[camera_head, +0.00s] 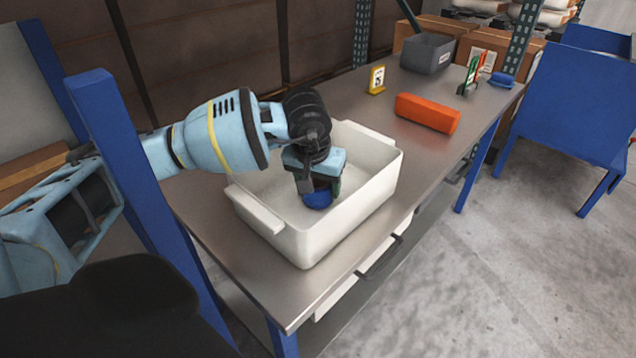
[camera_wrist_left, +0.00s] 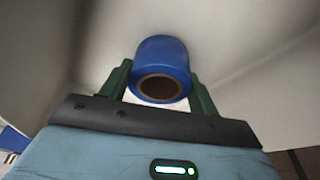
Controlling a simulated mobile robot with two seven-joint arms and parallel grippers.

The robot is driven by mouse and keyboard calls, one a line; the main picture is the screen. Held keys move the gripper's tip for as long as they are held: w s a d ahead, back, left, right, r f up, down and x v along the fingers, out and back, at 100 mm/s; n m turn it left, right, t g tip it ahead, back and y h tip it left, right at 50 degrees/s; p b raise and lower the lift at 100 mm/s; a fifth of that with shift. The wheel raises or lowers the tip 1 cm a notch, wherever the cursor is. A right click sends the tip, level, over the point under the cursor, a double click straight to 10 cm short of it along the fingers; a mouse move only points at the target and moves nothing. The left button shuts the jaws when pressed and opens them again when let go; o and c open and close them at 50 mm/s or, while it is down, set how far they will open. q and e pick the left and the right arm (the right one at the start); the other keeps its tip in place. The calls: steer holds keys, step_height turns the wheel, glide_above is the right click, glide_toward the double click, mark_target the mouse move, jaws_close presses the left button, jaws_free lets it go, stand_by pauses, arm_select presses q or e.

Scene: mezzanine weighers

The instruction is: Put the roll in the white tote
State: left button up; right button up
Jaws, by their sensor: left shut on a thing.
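The roll (camera_head: 318,197) is blue with a brown hollow core. It also shows in the left wrist view (camera_wrist_left: 162,60), between the two green fingers. My left gripper (camera_head: 320,187) points down inside the white tote (camera_head: 345,228) and is shut on the roll. The roll is within the tote's walls, low in it; I cannot tell whether it touches the floor of the tote. The tote stands on the metal table, open at the top. My right gripper is not in view.
An orange block (camera_head: 427,113) lies on the table (camera_head: 352,92) beyond the tote. A grey bin (camera_head: 428,54), a yellow sign holder (camera_head: 377,80) and a blue roll-like item (camera_head: 501,80) stand farther back. A blue post (camera_head: 125,165) rises at the left, near my left arm.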

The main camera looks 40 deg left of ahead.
arm_select(q)
steer(key=shift+f, duration=0.15)
steer(key=o, duration=1.1)
steer(key=shift+c, duration=0.2)
steer(key=p+v, duration=0.1)
steer(key=v, duration=1.1)
steer(key=shift+r, duration=0.25)
